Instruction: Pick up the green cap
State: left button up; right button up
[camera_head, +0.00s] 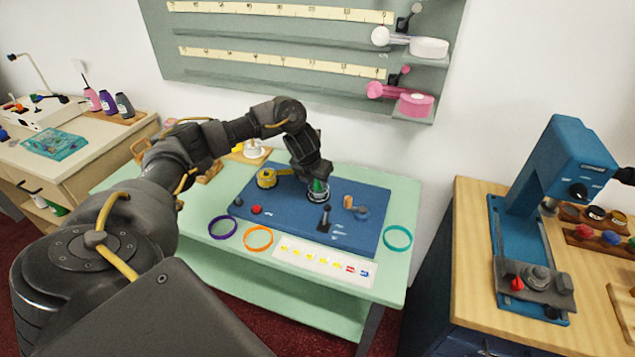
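The green cap (319,187) shows as a small green shape on the blue board (285,228), which lies on the pale green table. A pale ring-like rim (317,197) shows around its lower part. My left gripper (318,176) points down right at the green cap, from above. Its fingers hide the cap's upper part, and I cannot tell whether they are shut on it or only around it. My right gripper is not in view.
A yellow round piece (267,178) sits left of the gripper on the board. A black lever (324,220) and small knobs stand in front. Purple (222,227), orange (258,238) and teal (397,238) rings lie around the board. A blue press (540,190) stands on the right bench.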

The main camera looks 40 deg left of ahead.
pick_arm(q)
jog(key=c, duration=0.5)
jog(key=shift+c, duration=0.2)
